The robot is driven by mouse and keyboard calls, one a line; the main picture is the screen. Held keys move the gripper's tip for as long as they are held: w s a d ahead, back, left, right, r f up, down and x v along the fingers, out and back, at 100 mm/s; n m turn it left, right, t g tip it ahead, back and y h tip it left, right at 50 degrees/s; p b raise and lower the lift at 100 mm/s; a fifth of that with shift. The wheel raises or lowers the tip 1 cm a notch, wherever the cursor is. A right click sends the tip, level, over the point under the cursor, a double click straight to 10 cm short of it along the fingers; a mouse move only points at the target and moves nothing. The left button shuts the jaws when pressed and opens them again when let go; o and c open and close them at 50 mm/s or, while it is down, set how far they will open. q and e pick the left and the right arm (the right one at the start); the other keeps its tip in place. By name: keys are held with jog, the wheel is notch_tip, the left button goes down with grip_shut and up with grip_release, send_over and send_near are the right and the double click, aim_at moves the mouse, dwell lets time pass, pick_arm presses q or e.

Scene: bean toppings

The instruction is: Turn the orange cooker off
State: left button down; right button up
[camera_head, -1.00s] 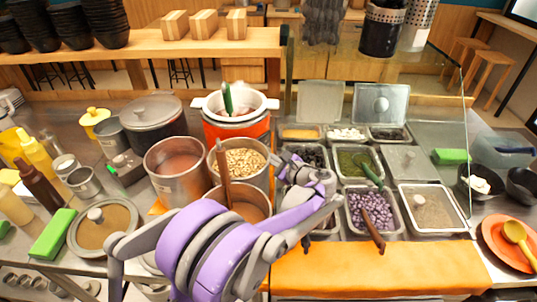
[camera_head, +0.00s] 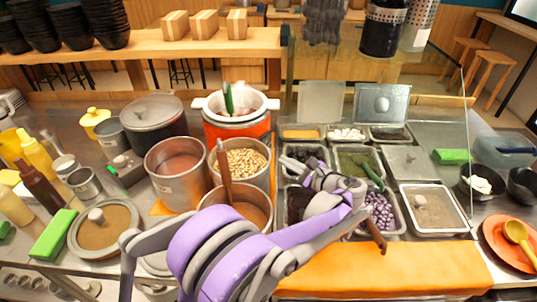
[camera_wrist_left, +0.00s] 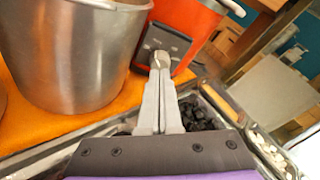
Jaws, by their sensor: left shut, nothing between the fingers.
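The orange cooker (camera_head: 237,131) stands behind the metal pots, with its white lid area open and a green-handled utensil inside. In the left wrist view, its orange body (camera_wrist_left: 190,22) carries a dark control panel (camera_wrist_left: 165,42) with a light knob or switch. My left gripper (camera_wrist_left: 160,62) is shut and empty, its fingertips overlapping the lower part of the panel. I cannot tell whether they touch it. In the head view, my left gripper (camera_head: 287,160) reaches over the topping trays, right of the cooker. My right gripper is out of view.
Metal pots (camera_head: 178,178) crowd the space left of my gripper; one holds beans (camera_head: 243,162). Topping trays (camera_head: 432,205) lie below and to the right, with a ladle handle (camera_head: 376,240) sticking out. A glass screen (camera_head: 464,125) stands at the right.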

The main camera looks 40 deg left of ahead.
aim_at(270, 154)
pick_arm(q)
jog(key=shift+w+a+r, duration=0.1)
jog(key=shift+a, duration=1.65)
jog(key=shift+w+a, duration=0.1)
jog(key=shift+a, duration=1.65)
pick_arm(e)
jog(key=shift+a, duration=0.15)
pick_arm(q)
jog(key=shift+w+f, duration=0.1)
jog(key=shift+f, duration=0.25)
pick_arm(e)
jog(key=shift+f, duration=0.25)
pick_arm(q)
jog(key=shift+s+f+b, duration=0.15)
jog(key=shift+s+b, duration=0.2)
jog(key=shift+b, duration=0.2)
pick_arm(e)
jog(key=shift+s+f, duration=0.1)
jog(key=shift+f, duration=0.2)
pick_arm(q)
jog(key=shift+s+r, duration=0.1)
jog(key=shift+r, duration=0.15)
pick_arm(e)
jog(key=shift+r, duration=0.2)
